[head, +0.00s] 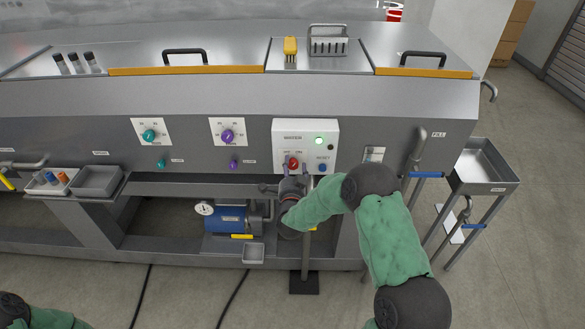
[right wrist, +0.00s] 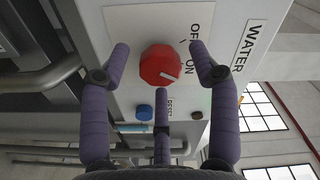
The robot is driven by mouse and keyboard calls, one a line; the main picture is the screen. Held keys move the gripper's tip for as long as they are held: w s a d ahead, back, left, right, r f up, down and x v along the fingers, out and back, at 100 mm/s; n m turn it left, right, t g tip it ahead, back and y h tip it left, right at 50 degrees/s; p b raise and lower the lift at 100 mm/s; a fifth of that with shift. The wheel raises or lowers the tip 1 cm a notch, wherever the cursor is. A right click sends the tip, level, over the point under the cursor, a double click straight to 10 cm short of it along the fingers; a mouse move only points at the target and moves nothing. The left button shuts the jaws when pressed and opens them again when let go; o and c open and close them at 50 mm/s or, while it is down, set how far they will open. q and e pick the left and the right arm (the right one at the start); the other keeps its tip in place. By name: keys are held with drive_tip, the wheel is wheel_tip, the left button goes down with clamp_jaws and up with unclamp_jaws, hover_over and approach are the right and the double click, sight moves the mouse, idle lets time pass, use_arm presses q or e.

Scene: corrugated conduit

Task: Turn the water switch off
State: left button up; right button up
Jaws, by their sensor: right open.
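The water switch is a red knob (head: 293,163) on the white WATER panel (head: 305,131). In the right wrist view the red knob (right wrist: 160,66) fills the upper middle, and its white mark points roughly toward ON. OFF is printed beside ON. My right gripper (head: 297,171) is at the panel just below the knob. In the right wrist view its purple fingers (right wrist: 162,62) are spread, one on each side of the knob and a third below it, with gaps to the knob. The left gripper is not seen; only part of my left arm shows at lower left.
A lit green lamp (head: 319,141) and a blue RESET button (head: 323,168) share the panel. A teal knob (head: 149,135) and a purple knob (head: 227,137) are further left. A blue pump (head: 228,218) stands below. A metal side tray (head: 485,163) is at right.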

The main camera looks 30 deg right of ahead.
drive_tip(key=shift+w+d, duration=0.2)
drive_tip(key=shift+w, duration=0.15)
drive_tip(key=c, duration=1.1)
